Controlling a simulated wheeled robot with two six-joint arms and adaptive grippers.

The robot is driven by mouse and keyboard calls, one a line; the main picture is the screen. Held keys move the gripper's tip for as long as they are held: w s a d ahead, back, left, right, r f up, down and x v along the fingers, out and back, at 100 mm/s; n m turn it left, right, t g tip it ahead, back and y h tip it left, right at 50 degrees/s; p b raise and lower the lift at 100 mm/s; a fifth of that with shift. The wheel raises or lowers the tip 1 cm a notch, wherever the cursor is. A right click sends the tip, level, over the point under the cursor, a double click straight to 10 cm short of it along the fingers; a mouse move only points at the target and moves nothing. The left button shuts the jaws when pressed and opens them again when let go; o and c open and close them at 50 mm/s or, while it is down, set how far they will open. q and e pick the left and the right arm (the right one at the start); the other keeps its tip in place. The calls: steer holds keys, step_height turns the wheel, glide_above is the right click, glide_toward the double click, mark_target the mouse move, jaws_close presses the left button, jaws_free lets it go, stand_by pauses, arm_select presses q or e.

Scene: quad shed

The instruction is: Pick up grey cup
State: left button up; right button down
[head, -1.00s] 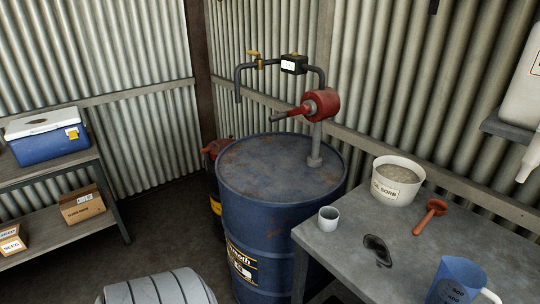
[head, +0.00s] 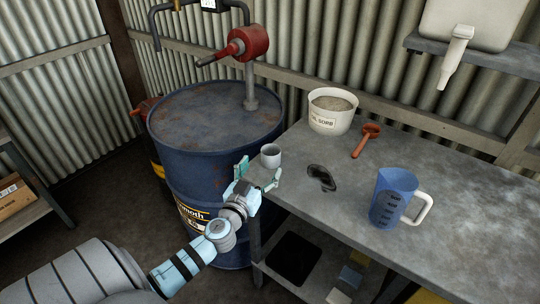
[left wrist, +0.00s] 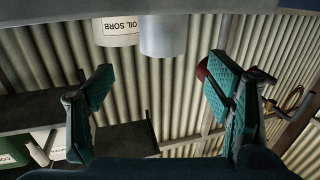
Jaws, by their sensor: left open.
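The small grey cup (head: 271,154) stands upright on the left corner of the grey workbench (head: 345,222). My left gripper (head: 260,174) is open and empty at that corner, its fingers close to the cup on the left and near sides. In the left wrist view the cup (left wrist: 163,36) shows upside down at top centre, between the lines of the two teal fingers (left wrist: 162,108). It appears beyond the fingertips; I see no contact. My right gripper is not in view.
A blue drum (head: 199,130) with a red pump (head: 246,43) stands left of the cup.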

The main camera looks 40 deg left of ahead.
mark_target(267, 157)
arm_select(q)
steer(key=x, duration=0.6)
steer(key=shift+w+a+f, duration=0.15)
steer(key=shift+w+a, duration=0.05)
steer(key=shift+a, duration=0.05)
steer(key=shift+w+f, duration=0.15)
steer(key=shift+w, duration=0.05)
steer(key=c, duration=1.2)
